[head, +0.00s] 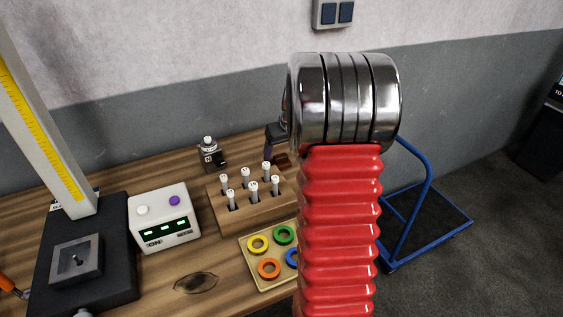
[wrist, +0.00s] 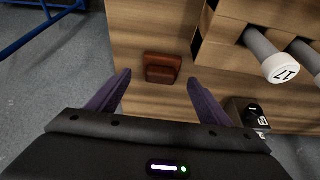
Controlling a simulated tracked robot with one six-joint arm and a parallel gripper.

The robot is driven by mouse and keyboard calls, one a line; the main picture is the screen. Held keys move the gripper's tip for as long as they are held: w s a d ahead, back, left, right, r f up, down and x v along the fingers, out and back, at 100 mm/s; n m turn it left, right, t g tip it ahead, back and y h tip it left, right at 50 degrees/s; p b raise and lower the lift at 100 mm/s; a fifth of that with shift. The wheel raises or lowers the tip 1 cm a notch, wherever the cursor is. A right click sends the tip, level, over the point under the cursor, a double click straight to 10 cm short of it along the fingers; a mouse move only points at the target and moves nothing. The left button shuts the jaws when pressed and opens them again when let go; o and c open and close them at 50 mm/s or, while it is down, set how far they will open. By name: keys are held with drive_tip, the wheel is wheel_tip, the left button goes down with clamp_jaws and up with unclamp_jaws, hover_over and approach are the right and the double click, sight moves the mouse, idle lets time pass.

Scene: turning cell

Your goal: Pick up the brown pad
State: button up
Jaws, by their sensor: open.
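The brown pad (wrist: 162,68) lies on the wooden bench in the wrist view, a small reddish-brown block beyond my fingertips and between their lines. My gripper (wrist: 157,82) is open and empty, with one dark purple finger to each side and the pad a little ahead of the gap. In the head view a part of the brown pad (head: 282,160) shows beside the wooden rack, partly hidden by my arm. My gripper (head: 272,155) shows there only in part, behind my arm.
A wooden rack (head: 226,213) with several white-capped pins stands close to the pad. A small black device (head: 212,157) is behind the rack. A tray of coloured rings (head: 257,279) and a white control box (head: 164,228) are nearer. A blue trolley (head: 447,226) stands beyond the bench edge.

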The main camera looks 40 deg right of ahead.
sight(281, 155)
drive_tip(key=shift+x, duration=1.45)
drive_tip(key=shift+c, duration=0.2)
drive_tip(key=c, duration=1.2)
wheel_tip(281, 155, up, 10)
drive_tip(key=shift+r, duration=0.1)
drive_tip(key=o, duration=0.6)
drive_tip(key=c, duration=0.4)
